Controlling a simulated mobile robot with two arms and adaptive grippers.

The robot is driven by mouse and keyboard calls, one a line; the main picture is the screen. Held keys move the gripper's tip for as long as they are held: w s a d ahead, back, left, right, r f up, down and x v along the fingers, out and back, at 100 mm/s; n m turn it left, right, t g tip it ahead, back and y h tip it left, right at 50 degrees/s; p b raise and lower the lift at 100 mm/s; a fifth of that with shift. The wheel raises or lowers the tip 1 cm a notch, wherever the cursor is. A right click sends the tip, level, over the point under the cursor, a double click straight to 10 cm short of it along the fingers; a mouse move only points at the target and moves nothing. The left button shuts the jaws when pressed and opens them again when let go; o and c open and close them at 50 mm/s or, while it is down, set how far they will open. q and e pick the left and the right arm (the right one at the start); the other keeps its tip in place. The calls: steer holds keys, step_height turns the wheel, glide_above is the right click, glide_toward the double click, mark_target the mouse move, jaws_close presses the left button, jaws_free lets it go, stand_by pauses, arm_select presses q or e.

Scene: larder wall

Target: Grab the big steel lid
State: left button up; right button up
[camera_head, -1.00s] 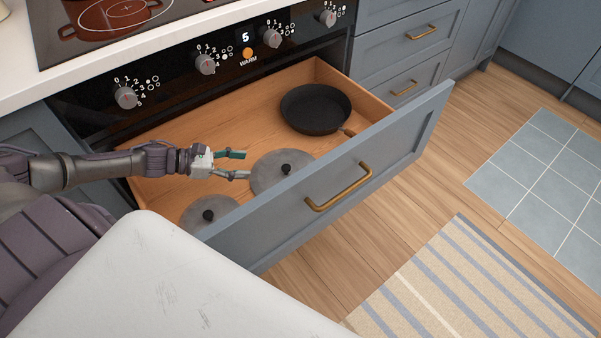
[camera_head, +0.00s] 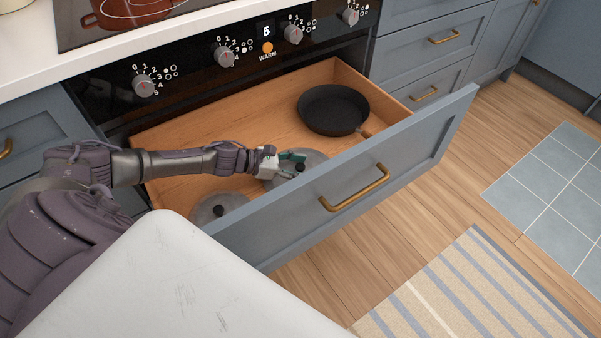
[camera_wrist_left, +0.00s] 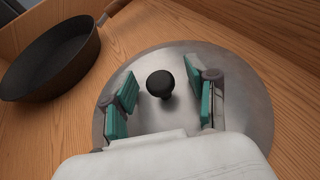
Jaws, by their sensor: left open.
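Two round steel lids with black knobs lie in the open wooden drawer. The farther, larger-looking lid (camera_head: 312,159) is partly hidden by my left gripper (camera_head: 296,162) and the drawer front. It also shows in the left wrist view (camera_wrist_left: 245,95), with its black knob (camera_wrist_left: 160,84) standing up. My left gripper (camera_wrist_left: 161,98) is open over this lid, its teal-padded fingers on either side of the knob, apart from it. The nearer lid (camera_head: 232,201) lies to the left, partly cut off by the drawer front. My right gripper is not in view.
A black frying pan (camera_head: 333,108) lies at the drawer's back right, also in the left wrist view (camera_wrist_left: 50,60). The drawer front (camera_head: 405,160) with a brass handle rises in front of the lids. A white surface (camera_head: 180,290) fills the near left.

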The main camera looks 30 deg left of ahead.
arm_select(q)
steer(key=shift+c, duration=0.2)
steer(key=shift+w, duration=0.1)
jaws_close()
